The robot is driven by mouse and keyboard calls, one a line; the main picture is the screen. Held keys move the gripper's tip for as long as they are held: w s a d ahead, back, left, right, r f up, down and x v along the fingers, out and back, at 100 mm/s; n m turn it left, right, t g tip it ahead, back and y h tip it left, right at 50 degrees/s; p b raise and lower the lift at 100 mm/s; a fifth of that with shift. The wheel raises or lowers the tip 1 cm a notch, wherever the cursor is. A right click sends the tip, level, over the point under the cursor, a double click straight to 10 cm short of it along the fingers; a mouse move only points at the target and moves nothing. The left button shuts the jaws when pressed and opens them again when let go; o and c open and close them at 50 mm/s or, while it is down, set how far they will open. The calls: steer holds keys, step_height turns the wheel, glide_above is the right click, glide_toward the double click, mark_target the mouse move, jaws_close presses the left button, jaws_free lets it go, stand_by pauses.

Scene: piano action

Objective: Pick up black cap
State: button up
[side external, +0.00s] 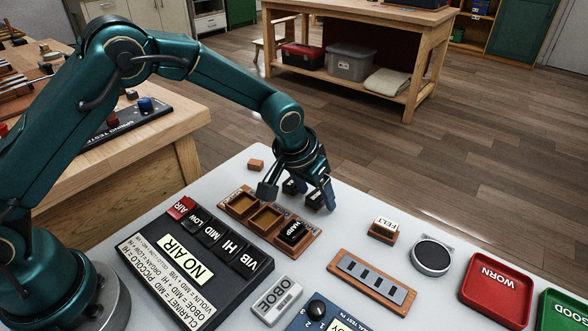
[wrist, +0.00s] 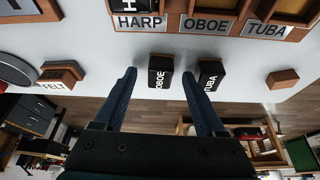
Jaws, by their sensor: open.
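Two black caps stand on the grey table beside the wooden tray. In the wrist view one is lettered OBOE (wrist: 159,75) and the other TUBA (wrist: 210,75); they also show in the side view, OBOE (side external: 314,201) on the right and TUBA (side external: 290,187) on the left. A third black cap, HARP (side external: 292,233), sits in the tray's right compartment. My gripper (wrist: 158,75) is open and empty, its fingers reaching to either side of the OBOE cap. The right finger in the wrist view lies between the two caps. Contact cannot be told.
The wooden tray (side external: 277,248) has two empty compartments. A FELT block (side external: 382,231), a round dark pad (side external: 431,257), a slotted wooden strip (side external: 372,284) and a red WORN tray (side external: 497,291) stand to the right. A small brown block (side external: 256,165) lies near the far edge.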

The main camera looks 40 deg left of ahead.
jaws_close()
steer(key=shift+r, duration=0.15)
